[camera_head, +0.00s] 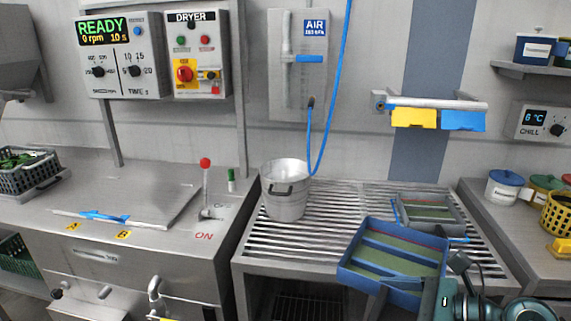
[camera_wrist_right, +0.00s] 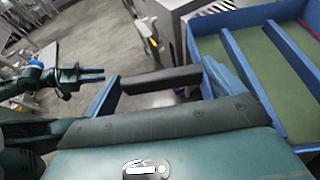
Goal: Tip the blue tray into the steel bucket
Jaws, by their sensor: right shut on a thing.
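The blue tray (camera_head: 345,262) has dividers and a green floor. It is held over the front right of the slatted rack, tilted in the head view. My right gripper (camera_head: 456,262) is shut on its right side.
A grey tray (camera_head: 458,214) lies on the slatted rack (camera_head: 340,200) behind the blue tray. A blue air hose (camera_head: 333,95) hangs beside the bucket. A lever with a red knob (camera_head: 206,163) stands to the left. The slats between bucket and tray are clear.

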